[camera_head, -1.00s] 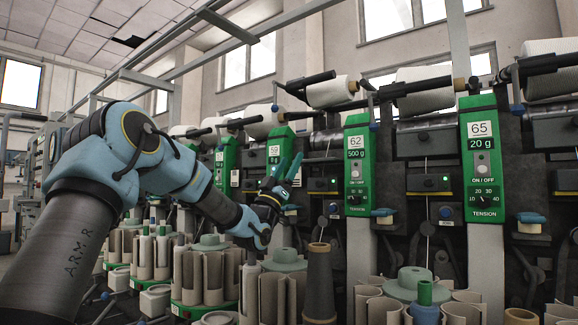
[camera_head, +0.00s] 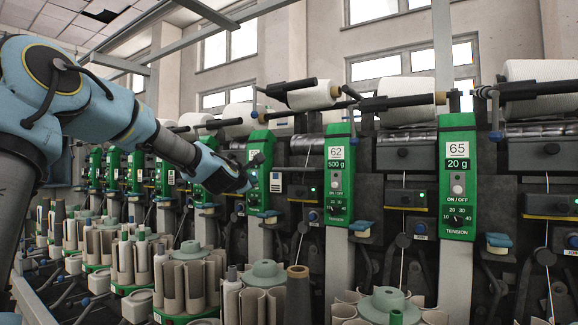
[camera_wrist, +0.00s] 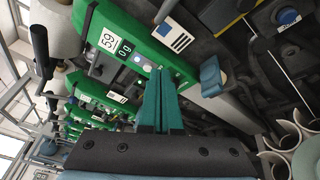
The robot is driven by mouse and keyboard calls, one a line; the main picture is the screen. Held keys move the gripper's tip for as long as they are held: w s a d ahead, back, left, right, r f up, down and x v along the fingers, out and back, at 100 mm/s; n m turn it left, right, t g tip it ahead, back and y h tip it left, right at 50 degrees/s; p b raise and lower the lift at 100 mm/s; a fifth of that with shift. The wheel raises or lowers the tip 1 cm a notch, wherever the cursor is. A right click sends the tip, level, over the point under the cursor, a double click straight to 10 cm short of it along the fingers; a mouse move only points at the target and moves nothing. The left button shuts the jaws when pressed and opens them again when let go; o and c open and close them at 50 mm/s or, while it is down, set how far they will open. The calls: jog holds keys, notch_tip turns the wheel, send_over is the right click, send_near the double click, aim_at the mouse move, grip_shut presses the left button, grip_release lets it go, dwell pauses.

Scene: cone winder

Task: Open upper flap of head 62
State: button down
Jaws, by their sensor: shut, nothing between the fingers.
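The green panel of head 62 (camera_head: 339,175) stands upright right of centre in the head view, with its "62" and "500 g" labels, a knob and a tension dial. I cannot pick out its upper flap with certainty among the dark parts beside the panel. My gripper (camera_head: 257,160) is left of head 62, in front of the neighbouring green panel, and small in this view. In the wrist view my gripper (camera_wrist: 160,75) has its two green fingers together and empty. Their tips overlap the lower part of the head 59 panel (camera_wrist: 125,42); contact cannot be told.
The head 65 panel (camera_head: 457,175) is to the right. A yarn cone (camera_head: 312,96) sits above head 62 by a black bar. A blue lever (camera_wrist: 211,77) is right of my fingers.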

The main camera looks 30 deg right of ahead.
jog(key=s+d+r+n+g+h+p, duration=0.1)
jog(key=s+n+g+p, duration=0.1)
jog(key=s+n+g, duration=0.15)
jog(key=s+d+r+n+g+p, duration=0.2)
jog(key=s+n+g, duration=0.1)
jog(key=s+n, duration=0.15)
jog(key=p+x, duration=1)
jog(key=shift+s+f+m, duration=0.15)
jog(key=shift+f+m, duration=0.05)
jog(key=shift+m, duration=0.1)
jog(key=shift+s+a+r, duration=0.1)
